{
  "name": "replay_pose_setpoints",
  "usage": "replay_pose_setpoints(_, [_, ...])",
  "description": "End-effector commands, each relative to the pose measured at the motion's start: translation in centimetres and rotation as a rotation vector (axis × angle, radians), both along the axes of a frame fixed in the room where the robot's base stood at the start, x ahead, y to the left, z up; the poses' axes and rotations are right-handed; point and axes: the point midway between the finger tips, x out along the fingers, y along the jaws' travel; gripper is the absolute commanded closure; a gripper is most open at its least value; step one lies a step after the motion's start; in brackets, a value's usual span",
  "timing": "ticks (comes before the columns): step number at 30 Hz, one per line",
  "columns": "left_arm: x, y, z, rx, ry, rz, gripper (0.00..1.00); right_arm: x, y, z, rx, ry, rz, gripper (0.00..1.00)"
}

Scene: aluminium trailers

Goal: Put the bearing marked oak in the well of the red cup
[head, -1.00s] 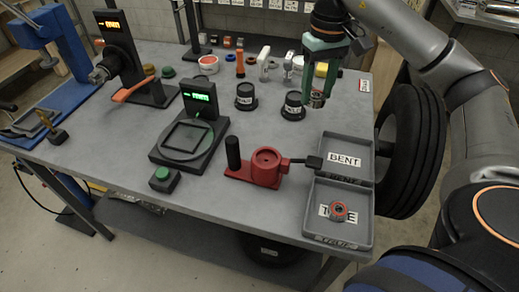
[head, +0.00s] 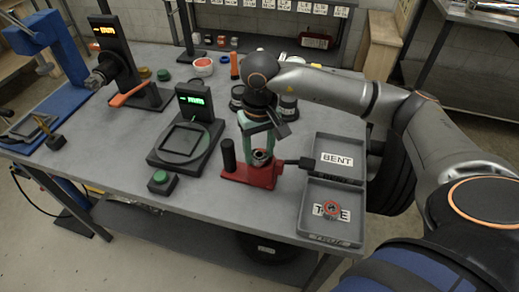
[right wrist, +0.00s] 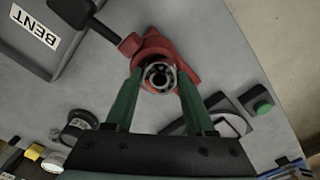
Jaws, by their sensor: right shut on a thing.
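My right gripper (head: 261,148) is shut on a metal bearing (head: 260,158), over the red cup fixture (head: 240,175) with its black handle. In the right wrist view the bearing (right wrist: 158,77) sits between the green fingertips (right wrist: 157,92), in front of the red cup (right wrist: 150,48); it hides the well. I cannot tell whether the bearing is above the well or partly inside it. No mark on it is legible. Another reddish ringed bearing (head: 332,208) lies in the front tray. My left gripper is out of view.
The tray labelled BENT (head: 336,148) and the front tray (head: 350,228) stand right of the cup. A black gauge stand with green display (head: 196,100) and a green button (head: 160,177) stand left. Black knobs (head: 289,108) are behind my gripper.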

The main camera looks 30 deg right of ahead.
Motion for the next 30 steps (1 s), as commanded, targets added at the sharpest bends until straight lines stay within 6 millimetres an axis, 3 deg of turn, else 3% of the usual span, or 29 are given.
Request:
replay_pose_setpoints(7, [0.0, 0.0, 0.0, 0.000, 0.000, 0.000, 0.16, -0.2, 0.0, -1.2, -0.005, 0.011, 0.000, 1.00])
replay_pose_setpoints(8, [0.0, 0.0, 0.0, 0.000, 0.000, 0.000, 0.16, -0.3, 0.0, -1.2, -0.005, 0.013, 0.000, 0.43])
replay_pose_setpoints(15, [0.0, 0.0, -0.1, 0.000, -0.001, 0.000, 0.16, -0.3, 0.0, -1.1, -0.004, 0.014, 0.000, 0.16])
replay_pose_setpoints(20, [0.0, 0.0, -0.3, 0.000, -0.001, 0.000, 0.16, -0.1, -0.1, 0.8, -0.004, 0.008, 0.000, 0.16])
replay_pose_setpoints(30, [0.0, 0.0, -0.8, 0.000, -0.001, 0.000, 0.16, 0.0, 0.0, 8.2, -0.002, 0.002, 0.001, 0.16])
